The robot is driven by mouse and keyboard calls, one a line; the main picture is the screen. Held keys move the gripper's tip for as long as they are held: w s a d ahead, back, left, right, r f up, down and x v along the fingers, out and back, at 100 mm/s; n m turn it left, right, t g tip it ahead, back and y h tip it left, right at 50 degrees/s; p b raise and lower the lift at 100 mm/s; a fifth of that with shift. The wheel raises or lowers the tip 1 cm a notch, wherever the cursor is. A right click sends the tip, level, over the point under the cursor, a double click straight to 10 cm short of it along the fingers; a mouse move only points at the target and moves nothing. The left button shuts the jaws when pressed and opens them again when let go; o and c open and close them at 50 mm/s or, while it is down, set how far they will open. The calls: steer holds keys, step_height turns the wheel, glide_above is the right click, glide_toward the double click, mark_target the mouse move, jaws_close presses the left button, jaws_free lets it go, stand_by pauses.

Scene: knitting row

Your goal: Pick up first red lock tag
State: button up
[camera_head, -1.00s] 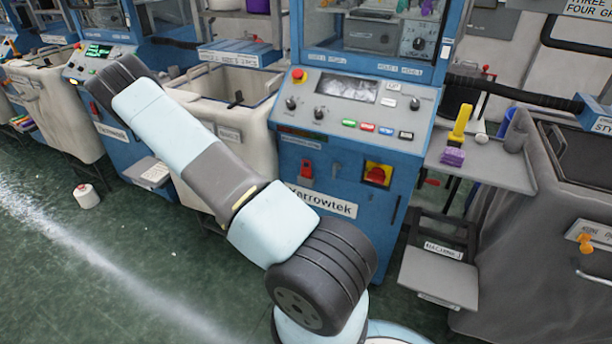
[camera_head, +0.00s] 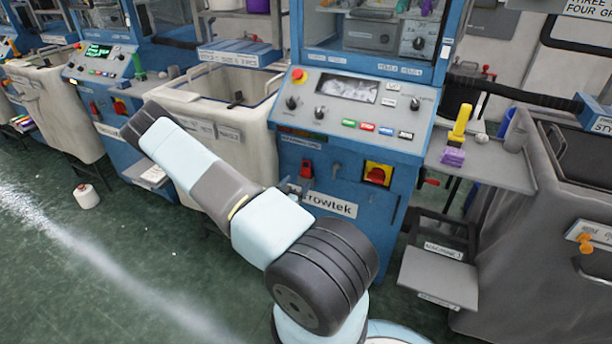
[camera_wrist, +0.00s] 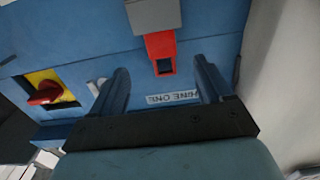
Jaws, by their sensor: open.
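A red lock tag (camera_wrist: 160,46) with a dark square opening hangs below a grey block (camera_wrist: 153,16) on the blue machine front in the wrist view. My gripper (camera_wrist: 161,68) is open, with one dark finger on each side of the tag's lower end. I cannot tell how far the tag is in depth from the fingers, and nothing is held. In the head view the red tag (camera_head: 306,168) is on the nearest machine's front, left of a red-and-yellow rotary switch (camera_head: 377,174). The gripper's tips (camera_head: 292,188) show just below and left of it; my arm hides the rest.
The rotary switch also shows in the wrist view (camera_wrist: 46,93), beside one finger. A beige bin (camera_head: 246,140) stands close left of the machine. A side shelf (camera_head: 500,172) holds a yellow-and-purple item on the right. A white spool (camera_head: 86,196) is on the open floor.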

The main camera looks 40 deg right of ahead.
mark_target(305, 169)
steer(key=shift+x, duration=3.5)
steer(key=shift+w+a+r, duration=0.1)
steer(key=shift+c, duration=0.3)
steer(key=c, duration=1.2)
steer(key=shift+o, duration=0.2)
steer(key=shift+r, duration=0.55)
step_height(305, 169, up, 6)
steer(key=shift+r, duration=0.2)
steer(key=v, duration=1.8)
steer(key=shift+f, duration=0.25)
